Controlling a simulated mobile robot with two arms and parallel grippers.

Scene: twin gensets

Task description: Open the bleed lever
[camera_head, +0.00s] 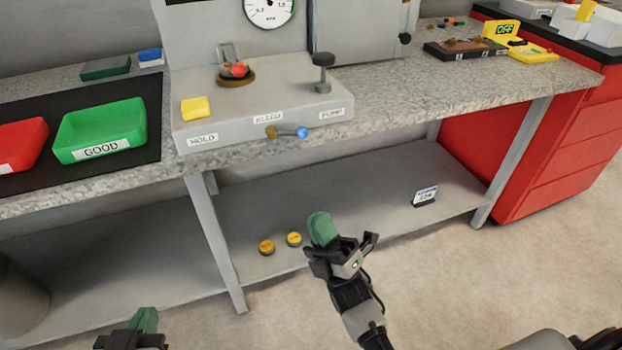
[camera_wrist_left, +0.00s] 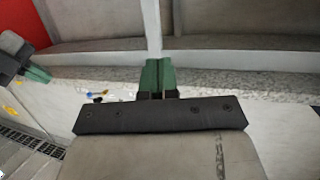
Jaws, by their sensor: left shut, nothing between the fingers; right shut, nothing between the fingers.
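The bleed lever (camera_head: 288,133) sticks out of the front face of the grey console (camera_head: 240,128), under the BLEED label (camera_head: 268,118). It lies about level, with its blue knob (camera_head: 302,132) to the right of its brass-coloured pivot. In the left wrist view the blue knob (camera_wrist_left: 97,94) is small, left of the fingers. My left gripper (camera_head: 145,320) is low at the picture's bottom left, far from the lever, shut and empty; its green fingers also show in the left wrist view (camera_wrist_left: 158,76). My right gripper (camera_head: 322,228) is shut and empty, in front of and below the lever, apart from it.
On the console are a yellow block (camera_head: 195,108), a red button (camera_head: 239,70) and a dark pump knob (camera_head: 323,75). A green GOOD bin (camera_head: 100,130) stands left. The lower shelf (camera_head: 370,190) holds two yellow-topped discs. A red cabinet (camera_head: 550,150) stands right.

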